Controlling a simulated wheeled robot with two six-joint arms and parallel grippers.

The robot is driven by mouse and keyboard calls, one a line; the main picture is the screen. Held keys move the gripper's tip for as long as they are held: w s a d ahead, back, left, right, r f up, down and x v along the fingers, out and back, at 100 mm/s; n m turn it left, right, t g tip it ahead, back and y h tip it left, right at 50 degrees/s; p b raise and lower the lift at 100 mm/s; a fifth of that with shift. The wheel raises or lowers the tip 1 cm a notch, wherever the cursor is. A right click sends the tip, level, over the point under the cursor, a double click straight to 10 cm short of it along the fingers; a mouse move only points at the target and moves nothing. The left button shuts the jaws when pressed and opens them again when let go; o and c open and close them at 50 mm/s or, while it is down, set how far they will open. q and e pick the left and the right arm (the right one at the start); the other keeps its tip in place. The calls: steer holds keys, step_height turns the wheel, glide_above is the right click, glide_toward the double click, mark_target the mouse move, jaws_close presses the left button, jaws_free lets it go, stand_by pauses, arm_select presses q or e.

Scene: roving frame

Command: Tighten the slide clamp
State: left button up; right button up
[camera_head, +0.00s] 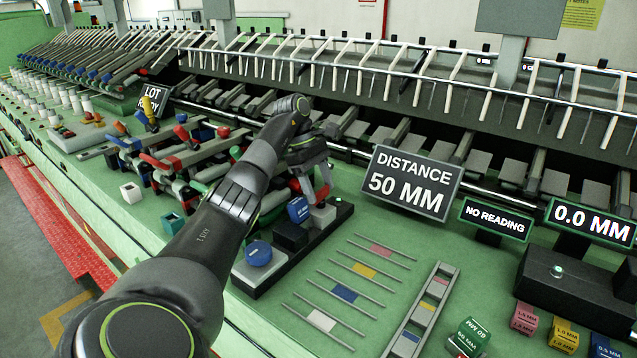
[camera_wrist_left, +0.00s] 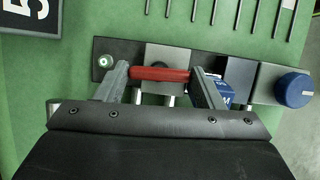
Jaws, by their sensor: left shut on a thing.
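The slide clamp has a long dark base (camera_head: 262,283) on the green bench, with a round blue knob (camera_head: 258,254) at its near end. A blue block (camera_head: 297,210) and a grey block stand towards its far end. My left gripper (camera_head: 318,186) is over that far end, pointing down. In the left wrist view, a red bar (camera_wrist_left: 160,75) of the clamp spans between the fingers of my gripper (camera_wrist_left: 162,84), which are shut on its ends. The knob (camera_wrist_left: 293,89) is to the right there, apart from the fingers. My right gripper is out of view.
A sign reading "DISTANCE 50 MM" (camera_head: 411,183) stands just right of the clamp. Displays read "NO READING" (camera_head: 495,218) and "0.0 MM" (camera_head: 591,221). Red and blue clamps (camera_head: 165,160) crowd the left. Thin rods (camera_head: 345,292) with coloured blocks lie in front.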

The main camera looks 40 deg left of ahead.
arm_select(q)
steer(key=shift+m+p, duration=0.3)
steer(key=shift+m, duration=0.1)
steer(key=o, duration=1)
steer(key=shift+f, duration=0.1)
